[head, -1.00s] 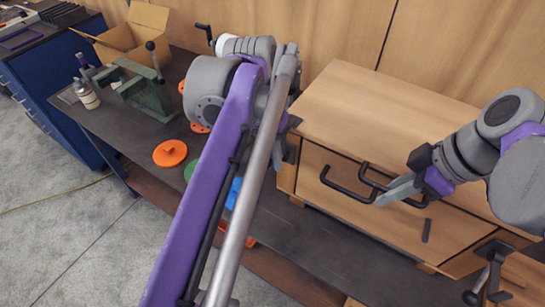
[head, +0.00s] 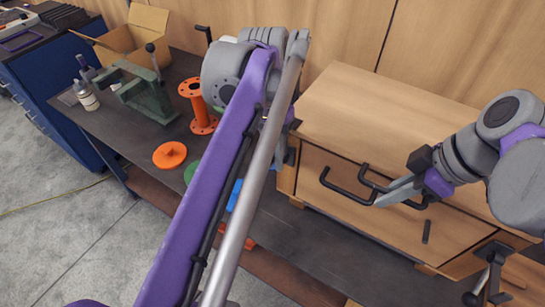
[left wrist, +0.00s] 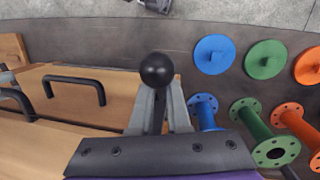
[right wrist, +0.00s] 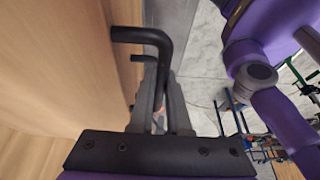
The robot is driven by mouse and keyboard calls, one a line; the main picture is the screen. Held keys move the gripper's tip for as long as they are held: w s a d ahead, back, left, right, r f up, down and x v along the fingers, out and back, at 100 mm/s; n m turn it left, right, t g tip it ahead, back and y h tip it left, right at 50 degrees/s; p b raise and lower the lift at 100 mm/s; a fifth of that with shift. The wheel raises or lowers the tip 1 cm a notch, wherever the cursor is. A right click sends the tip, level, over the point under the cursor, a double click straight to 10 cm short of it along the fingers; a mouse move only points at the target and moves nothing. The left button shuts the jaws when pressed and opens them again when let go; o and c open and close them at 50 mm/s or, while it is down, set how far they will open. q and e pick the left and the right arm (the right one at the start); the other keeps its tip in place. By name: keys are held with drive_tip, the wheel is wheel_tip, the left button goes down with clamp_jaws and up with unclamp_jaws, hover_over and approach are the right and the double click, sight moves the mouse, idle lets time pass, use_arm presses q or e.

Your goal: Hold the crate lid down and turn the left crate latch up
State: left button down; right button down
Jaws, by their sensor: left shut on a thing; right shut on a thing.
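The wooden crate (head: 390,105) stands at the right of the bench in the head view. Black bar handles (head: 345,188) are on its front. My right gripper (head: 385,195) is shut on one of them; that black handle (right wrist: 150,38) lies between the fingers in the right wrist view. My left gripper (left wrist: 158,105) is shut on the stem below a black ball knob (left wrist: 157,70), at the crate's left end. In the head view my left arm hides that knob and most of the left gripper. The latch's angle is hard to tell.
An orange flanged pipe (head: 199,108), an orange disc (head: 169,155) and a green vise (head: 145,92) stand left of my left arm. Blue (left wrist: 204,112) and green (left wrist: 252,128) flanged pipes are beside the left gripper. A dark clamp (head: 490,275) is at the crate's right end.

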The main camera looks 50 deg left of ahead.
use_arm(q)
drive_tip(key=c, duration=0.9)
unclamp_jaws()
use_arm(e)
drive_tip(key=shift+w, duration=0.15)
use_arm(q)
drive_tip(key=r, duration=0.4)
drive_tip(key=a+r, duration=0.1)
drive_tip(key=r, duration=0.3)
drive_tip(key=a+r, duration=0.1)
drive_tip(key=r, duration=0.3)
drive_tip(key=shift+w, duration=0.25)
use_arm(e)
drive_tip(key=c, duration=1.2)
unclamp_jaws()
drive_tip(key=o, duration=0.4)
drive_tip(key=shift+w+a+f, duration=0.1)
drive_tip(key=shift+w, duration=0.05)
use_arm(q)
drive_tip(key=shift+w+a+f, duration=0.1)
drive_tip(key=shift+w, duration=0.05)
